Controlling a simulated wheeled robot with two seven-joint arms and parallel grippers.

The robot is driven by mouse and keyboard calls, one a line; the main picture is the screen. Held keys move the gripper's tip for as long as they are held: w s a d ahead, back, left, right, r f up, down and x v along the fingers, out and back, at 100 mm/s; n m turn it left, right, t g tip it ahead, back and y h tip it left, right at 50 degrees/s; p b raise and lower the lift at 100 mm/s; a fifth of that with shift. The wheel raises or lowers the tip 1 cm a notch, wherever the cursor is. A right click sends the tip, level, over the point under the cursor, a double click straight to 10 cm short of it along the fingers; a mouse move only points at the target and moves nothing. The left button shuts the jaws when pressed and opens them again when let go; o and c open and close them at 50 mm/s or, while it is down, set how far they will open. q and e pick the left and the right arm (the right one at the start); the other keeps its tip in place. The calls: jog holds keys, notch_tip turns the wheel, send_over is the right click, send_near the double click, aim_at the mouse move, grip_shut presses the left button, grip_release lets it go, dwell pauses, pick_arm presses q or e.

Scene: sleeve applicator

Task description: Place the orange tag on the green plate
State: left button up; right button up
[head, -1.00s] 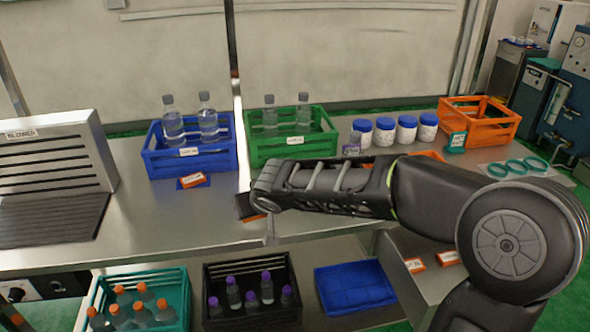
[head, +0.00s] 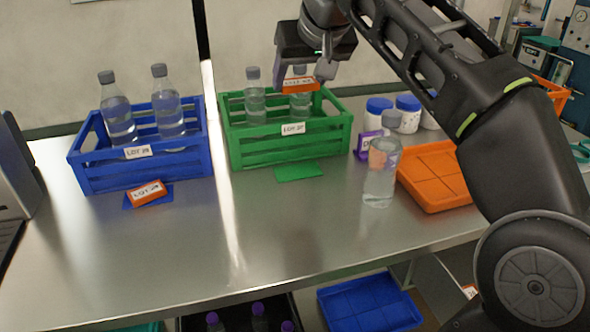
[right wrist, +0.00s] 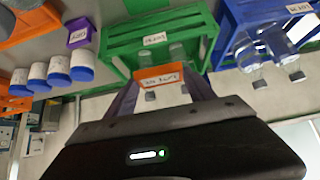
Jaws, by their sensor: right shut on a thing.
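The orange tag (head: 298,85), with a white label, is held by my right gripper (head: 305,70), which is shut on it. It is in front of and above the green crate. The right wrist view also shows the orange tag (right wrist: 158,77) between the two fingers. The small green plate (head: 298,171) lies flat and bare on the steel bench, just in front of the green crate (head: 250,147). The gripper and tag are well above the plate, apart from it. My left gripper is not in view.
A blue crate (head: 90,178) with two bottles stands left, another orange tag (head: 147,192) on a blue plate before it. A clear bottle (head: 380,180) and an orange tray (head: 455,195) stand right of the green plate. White jars (head: 407,115) and a purple tag (head: 365,148) are behind.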

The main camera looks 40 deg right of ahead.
jog(key=b, duration=0.6)
send_over(296, 168)
jog(key=s, duration=0.3)
jog(key=f, duration=1.4)
jog(key=shift+w+a, duration=0.25)
jog(key=shift+a, duration=0.1)
jog(key=shift+f, duration=0.1)
jog(key=shift+f, duration=0.15)
jog(key=shift+f+b, duration=0.85)
jog(key=shift+f, duration=0.95)
jog(key=shift+f, duration=0.15)
jog(key=o, duration=1.3)
